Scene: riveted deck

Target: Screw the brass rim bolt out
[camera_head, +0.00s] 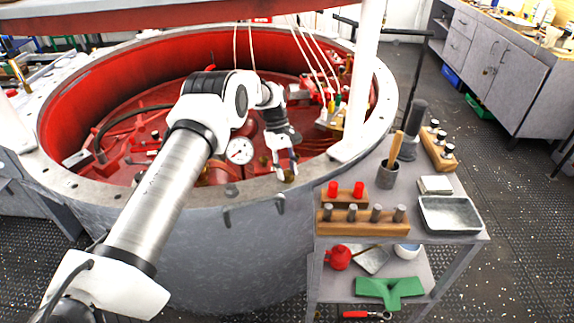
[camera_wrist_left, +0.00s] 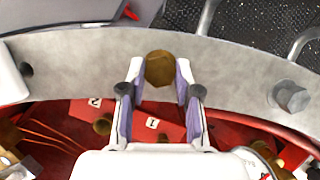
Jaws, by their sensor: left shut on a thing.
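The brass rim bolt (camera_wrist_left: 160,68) sits at the rim (camera_wrist_left: 90,60) in the left wrist view, its head between my left fingertips. In the head view the bolt (camera_head: 290,175) shows small and brownish between the finger ends at the near right part of the rim. My left gripper (camera_wrist_left: 159,88) is shut on the bolt head, with a purple-padded finger on each side; it also shows in the head view (camera_head: 284,172). The bolt's shank is hidden. My right gripper is not in view.
A grey bolt (camera_wrist_left: 291,96) stands on the rim to the right in the wrist view. A pressure gauge (camera_head: 240,150) is close left of my gripper. A cart (camera_head: 440,225) with pegs, a tray (camera_head: 449,213) and tools stands right of the vessel.

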